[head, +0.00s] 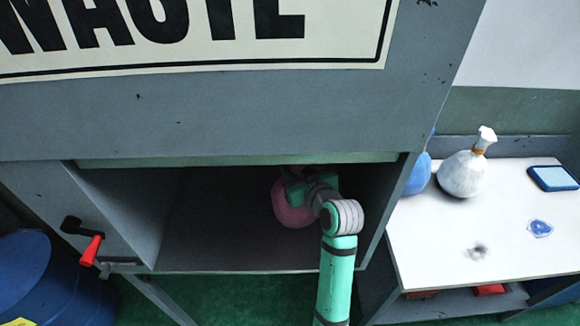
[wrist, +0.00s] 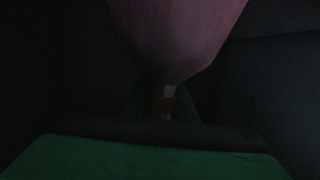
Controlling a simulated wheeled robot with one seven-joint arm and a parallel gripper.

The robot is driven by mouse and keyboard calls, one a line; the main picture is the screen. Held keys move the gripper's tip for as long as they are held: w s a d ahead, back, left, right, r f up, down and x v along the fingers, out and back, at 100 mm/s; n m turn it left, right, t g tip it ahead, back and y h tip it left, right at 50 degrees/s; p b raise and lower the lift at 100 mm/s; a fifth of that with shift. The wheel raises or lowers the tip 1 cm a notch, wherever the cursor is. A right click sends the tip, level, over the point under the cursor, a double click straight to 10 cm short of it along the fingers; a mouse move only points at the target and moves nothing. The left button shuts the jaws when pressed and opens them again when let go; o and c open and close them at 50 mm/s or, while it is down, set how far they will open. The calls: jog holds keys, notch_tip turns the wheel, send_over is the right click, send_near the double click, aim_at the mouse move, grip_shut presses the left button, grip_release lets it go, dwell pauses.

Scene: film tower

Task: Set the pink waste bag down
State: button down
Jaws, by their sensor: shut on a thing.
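The pink waste bag (head: 292,211) is inside the dark open compartment of the grey waste unit, partly hidden behind my gripper and arm. In the wrist view the bag (wrist: 178,38) fills the upper middle, with its narrow neck (wrist: 166,88) running down between the fingers. My gripper (head: 296,180) is shut on the bag at its neck. It also shows dimly in the wrist view (wrist: 162,104). The compartment is dark, so I cannot tell whether the bag touches its floor (head: 205,250).
A grey panel with a WASTE sign (head: 200,35) hangs over the opening. A red-handled crank (head: 91,250) and a blue barrel (head: 45,280) are at left. At right, a white table (head: 430,235) holds a white bag (head: 463,173), a blue bag (head: 419,175) and a blue tablet-like object (head: 553,178).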

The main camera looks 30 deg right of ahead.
jog(key=c, duration=1.5)
grip_release()
jog(key=shift+f, duration=0.1)
jog(key=shift+o, duration=0.2)
jog(key=shift+r, duration=0.2)
jog(key=v, duration=1.2)
jog(key=shift+f, duration=0.1)
